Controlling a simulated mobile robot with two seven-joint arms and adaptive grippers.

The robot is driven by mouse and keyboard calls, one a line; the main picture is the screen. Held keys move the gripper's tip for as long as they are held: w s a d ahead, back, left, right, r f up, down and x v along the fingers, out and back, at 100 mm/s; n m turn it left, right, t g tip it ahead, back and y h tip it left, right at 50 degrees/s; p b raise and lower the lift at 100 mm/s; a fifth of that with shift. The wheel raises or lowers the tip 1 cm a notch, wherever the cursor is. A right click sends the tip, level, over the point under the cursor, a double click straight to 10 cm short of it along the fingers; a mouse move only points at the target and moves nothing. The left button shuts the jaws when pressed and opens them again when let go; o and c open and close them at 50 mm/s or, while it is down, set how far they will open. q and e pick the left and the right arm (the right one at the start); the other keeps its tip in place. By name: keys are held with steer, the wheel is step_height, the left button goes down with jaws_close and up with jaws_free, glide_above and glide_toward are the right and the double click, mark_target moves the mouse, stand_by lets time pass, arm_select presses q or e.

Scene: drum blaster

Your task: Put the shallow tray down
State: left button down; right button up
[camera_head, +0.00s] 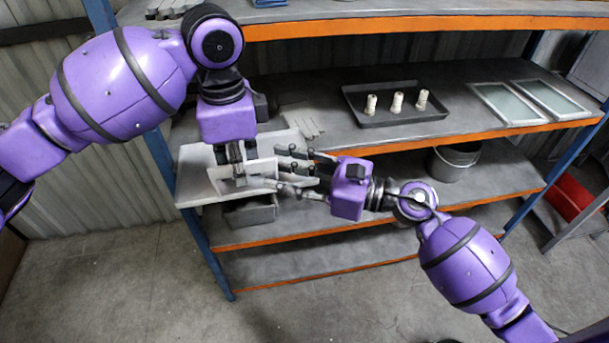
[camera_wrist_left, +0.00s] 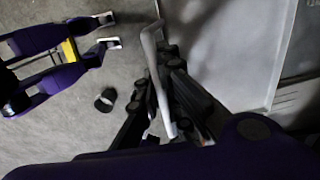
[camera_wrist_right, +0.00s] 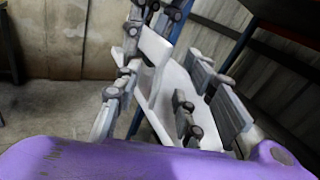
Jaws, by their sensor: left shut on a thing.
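The pale grey shallow tray (camera_head: 192,187) is at the left end of the middle shelf, its front rim out at the shelf's front edge. My left gripper (camera_head: 236,176) comes down from above and is shut on the tray's rim; the rim (camera_wrist_left: 153,60) runs between the fingers in the left wrist view. My right gripper (camera_head: 290,172) is open at the tray's right side, its fingers spread. In the right wrist view the pale tray (camera_wrist_right: 172,88) shows between these fingers. The fingers hide part of the tray, and I cannot tell whether its underside touches the shelf.
The middle shelf (camera_head: 445,80) holds a dark tray (camera_head: 395,122) with three pale cylinders and two glass-like panels (camera_head: 508,103). Flat grey strips (camera_head: 303,120) lie behind the pale tray. A grey bin (camera_head: 250,211) sits below it, and a bucket (camera_head: 452,164) stands right on the lower shelf.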

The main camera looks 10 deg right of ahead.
steer(key=shift+w+a, duration=0.1)
steer(key=shift+a, duration=0.2)
jaws_close()
arm_select(q)
steer(key=c, duration=1.8)
jaws_free()
steer(key=shift+c, duration=0.2)
arm_select(e)
steer(key=shift+r, duration=0.15)
